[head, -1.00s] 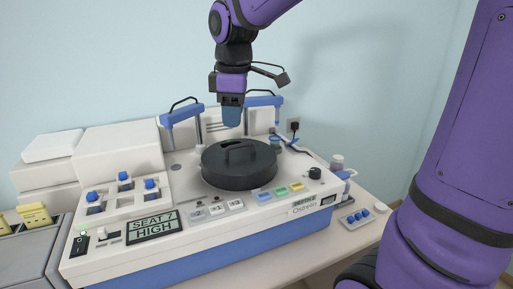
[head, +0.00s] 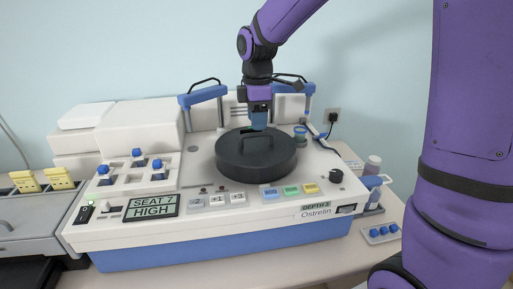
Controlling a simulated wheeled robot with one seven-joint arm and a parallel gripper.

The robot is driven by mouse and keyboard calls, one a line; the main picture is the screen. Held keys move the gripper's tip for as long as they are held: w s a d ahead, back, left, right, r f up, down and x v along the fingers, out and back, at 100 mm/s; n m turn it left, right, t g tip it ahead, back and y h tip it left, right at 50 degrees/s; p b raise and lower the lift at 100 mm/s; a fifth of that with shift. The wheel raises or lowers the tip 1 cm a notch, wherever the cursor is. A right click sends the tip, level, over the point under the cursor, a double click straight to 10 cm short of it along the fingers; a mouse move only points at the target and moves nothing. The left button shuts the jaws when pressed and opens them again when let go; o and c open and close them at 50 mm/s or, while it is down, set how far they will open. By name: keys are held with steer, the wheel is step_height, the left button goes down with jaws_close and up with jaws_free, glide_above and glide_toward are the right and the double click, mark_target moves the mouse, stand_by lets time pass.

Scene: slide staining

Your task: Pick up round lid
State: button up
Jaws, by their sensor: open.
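The round lid (head: 256,160) is dark grey with a raised bar handle across its top. It sits flat on the white staining machine (head: 200,172), right of the middle. My gripper (head: 259,125) is just above and behind the lid's handle, pointing down. Its fingers look blue and are close to the handle; I cannot tell whether they touch it. The gripper is open. The far rim of the lid is partly hidden behind the gripper and handle.
Two blue-topped posts (head: 203,95) stand behind the lid. Blue knobs (head: 138,153) and a display (head: 152,206) are at the left. Coloured buttons (head: 290,190) line the front. A small bottle (head: 372,165) stands at the right. A grey tray with yellow racks (head: 58,178) is far left.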

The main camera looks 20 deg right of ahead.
mark_target(256, 134)
steer(key=shift+w+f, duration=0.2)
steer(key=shift+f, duration=1.15)
steer(key=shift+w+f, duration=0.15)
steer(key=shift+f, duration=1.2)
jaws_close()
